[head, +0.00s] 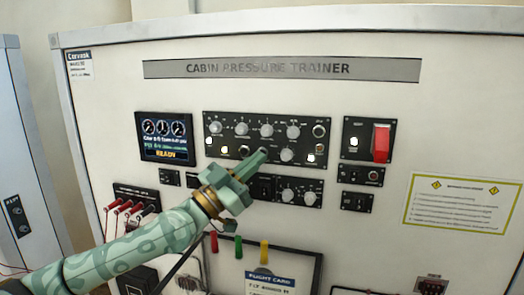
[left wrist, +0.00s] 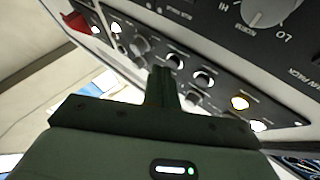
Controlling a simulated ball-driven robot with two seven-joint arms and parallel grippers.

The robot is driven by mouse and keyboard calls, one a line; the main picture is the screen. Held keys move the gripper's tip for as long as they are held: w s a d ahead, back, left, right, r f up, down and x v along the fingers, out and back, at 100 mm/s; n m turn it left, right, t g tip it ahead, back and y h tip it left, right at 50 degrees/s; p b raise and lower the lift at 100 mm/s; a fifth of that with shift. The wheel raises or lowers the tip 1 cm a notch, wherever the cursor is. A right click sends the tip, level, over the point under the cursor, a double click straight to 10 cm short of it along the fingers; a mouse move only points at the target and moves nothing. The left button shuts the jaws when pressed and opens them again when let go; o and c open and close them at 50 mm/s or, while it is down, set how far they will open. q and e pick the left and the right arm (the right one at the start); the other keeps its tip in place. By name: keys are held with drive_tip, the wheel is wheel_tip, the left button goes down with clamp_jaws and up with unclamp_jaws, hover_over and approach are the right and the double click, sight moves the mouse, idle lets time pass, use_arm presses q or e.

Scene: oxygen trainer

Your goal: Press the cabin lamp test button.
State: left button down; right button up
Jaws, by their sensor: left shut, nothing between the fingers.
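My left gripper (head: 262,154) is shut and empty, its fingertips at the lower row of the black control panel (head: 268,141). The fingers hide a small part of that row between two knobs. I cannot tell whether the tips touch the panel. The labels are too small to read, so I cannot tell which control is the lamp test button. My right gripper is not in view.
A display reading READY (head: 163,137) is left of the panel. A red guarded switch (head: 381,142) is to its right. Red plugs (head: 125,207) are at the lower left. A flight card (head: 268,281) is below. A notice (head: 461,203) is at the right.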

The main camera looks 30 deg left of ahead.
use_arm(q)
drive_tip(key=shift+s, duration=0.3)
drive_tip(key=s+p, duration=0.1)
drive_tip(key=s, duration=0.1)
drive_tip(key=s+d+p, duration=0.1)
drive_tip(key=s+p, duration=0.1)
drive_tip(key=shift+s+d, duration=0.1)
drive_tip(key=shift+s, duration=0.3)
idle(0.8)
